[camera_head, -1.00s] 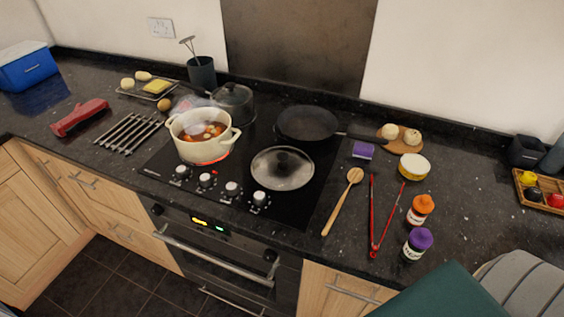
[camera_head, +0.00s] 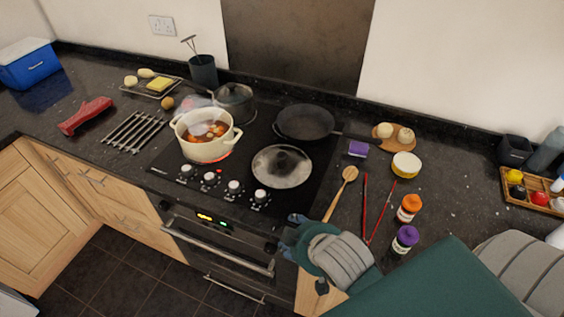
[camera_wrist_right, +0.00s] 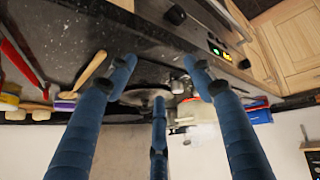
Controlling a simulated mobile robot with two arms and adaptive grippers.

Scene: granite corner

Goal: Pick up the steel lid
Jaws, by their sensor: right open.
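The steel lid (camera_head: 268,173) is round and shiny with a dark knob. It lies at the front right of the black hob. In the right wrist view the lid (camera_wrist_right: 140,95) shows partly behind the fingers. My right gripper (camera_head: 291,235) has blue fingers and is at the counter's front edge, in front of the lid and apart from it. In the right wrist view my right gripper (camera_wrist_right: 160,72) is open, with nothing between its fingers. My left gripper is not in view.
A cream pot (camera_head: 206,140) of soup stands left of the lid over a glowing ring. A dark frying pan (camera_head: 305,122) sits behind the lid. A wooden spoon (camera_head: 341,192) and red tongs (camera_head: 377,212) lie to the right. The oven handle (camera_head: 216,249) juts out below.

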